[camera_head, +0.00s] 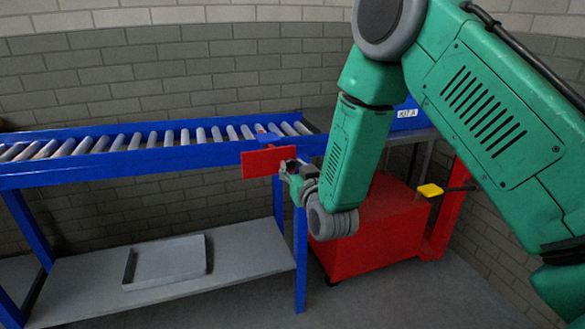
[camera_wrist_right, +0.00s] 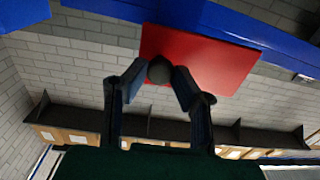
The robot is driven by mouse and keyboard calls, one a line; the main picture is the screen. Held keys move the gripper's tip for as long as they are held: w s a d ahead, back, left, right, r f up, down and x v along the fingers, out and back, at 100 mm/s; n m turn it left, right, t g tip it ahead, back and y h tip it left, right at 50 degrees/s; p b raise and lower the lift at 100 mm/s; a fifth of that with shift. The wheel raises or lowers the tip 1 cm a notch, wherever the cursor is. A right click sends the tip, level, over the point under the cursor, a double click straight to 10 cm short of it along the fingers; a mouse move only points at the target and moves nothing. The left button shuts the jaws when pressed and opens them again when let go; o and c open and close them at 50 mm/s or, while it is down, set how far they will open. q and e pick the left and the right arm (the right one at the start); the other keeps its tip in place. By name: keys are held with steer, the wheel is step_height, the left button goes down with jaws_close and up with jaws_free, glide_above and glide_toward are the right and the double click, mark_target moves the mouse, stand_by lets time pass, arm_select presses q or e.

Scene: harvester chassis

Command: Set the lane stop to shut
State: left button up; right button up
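The lane stop shows as a flat red plate (camera_head: 268,161) on the front rail at the right end of the blue roller conveyor (camera_head: 190,157). In the right wrist view the red plate (camera_wrist_right: 205,60) fills the upper middle, with a dark round knob (camera_wrist_right: 160,69) in front of it. My right gripper (camera_head: 288,170) is at the plate's right end. The head view hides the knob's exact contact. My left gripper is not in view.
A grey tray (camera_head: 168,262) lies on the lower shelf (camera_head: 240,262). A red cart (camera_head: 385,235) stands right of the conveyor, with a yellow block (camera_head: 430,190) beside it. A label (camera_head: 407,113) is on a blue part behind my arm. Brick walls close off the back.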

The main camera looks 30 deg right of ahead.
mark_target(285, 156)
steer(key=shift+d+f, duration=0.1)
steer(key=shift+d, duration=0.25)
jaws_close()
steer(key=shift+w+a, duration=0.15)
steer(key=x, duration=0.6)
steer(key=shift+w+r, duration=0.3)
steer(key=shift+w, duration=0.25)
steer(key=o, duration=0.9)
jaws_free()
steer(key=shift+f, duration=0.1)
steer(key=shift+f, duration=0.1)
